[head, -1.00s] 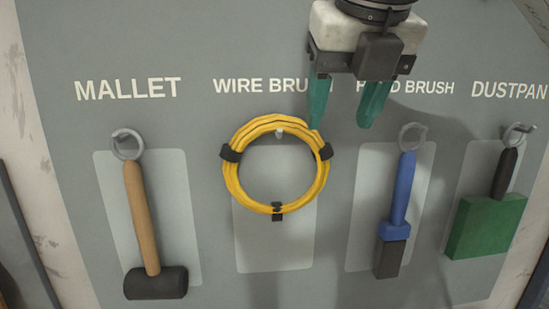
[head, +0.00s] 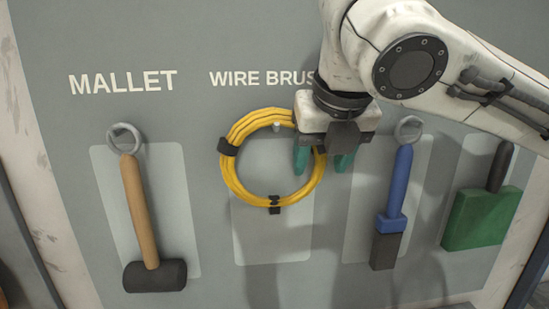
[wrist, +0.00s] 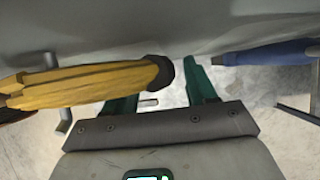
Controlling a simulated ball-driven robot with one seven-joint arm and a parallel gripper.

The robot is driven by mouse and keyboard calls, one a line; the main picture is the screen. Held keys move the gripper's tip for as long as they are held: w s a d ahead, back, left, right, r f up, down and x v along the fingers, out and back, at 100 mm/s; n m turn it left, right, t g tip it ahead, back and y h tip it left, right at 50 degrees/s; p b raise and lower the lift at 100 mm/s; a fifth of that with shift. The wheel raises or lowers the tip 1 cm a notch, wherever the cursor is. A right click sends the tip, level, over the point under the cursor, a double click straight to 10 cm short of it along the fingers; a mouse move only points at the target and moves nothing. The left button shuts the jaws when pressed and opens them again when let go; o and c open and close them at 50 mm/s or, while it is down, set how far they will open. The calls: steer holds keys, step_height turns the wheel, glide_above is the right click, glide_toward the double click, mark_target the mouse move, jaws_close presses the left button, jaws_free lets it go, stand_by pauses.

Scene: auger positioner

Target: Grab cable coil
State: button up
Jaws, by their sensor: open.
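The yellow cable coil (head: 229,180) with black ties hangs on a peg (head: 276,126) under the WIRE BRUSH label. My gripper (head: 323,168) is open at the coil's right side. One teal finger shows inside the ring and the other outside it, with the coil's right side between them. In the wrist view the coil (wrist: 85,85) comes in from the left, and its black-tied part lies between the open fingers of my gripper (wrist: 160,88). My gripper hides the coil's upper right part in the head view. Contact with the fingers cannot be told.
A mallet (head: 140,215) hangs to the left. A blue-handled brush (head: 397,190) hangs close to the right of my gripper, and it shows in the wrist view (wrist: 265,52). A green dustpan (head: 480,218) hangs farther right. The grey board below the coil is clear.

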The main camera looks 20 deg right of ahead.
jaws_close()
stand_by(0.5)
steer(key=shift+r, duration=0.1)
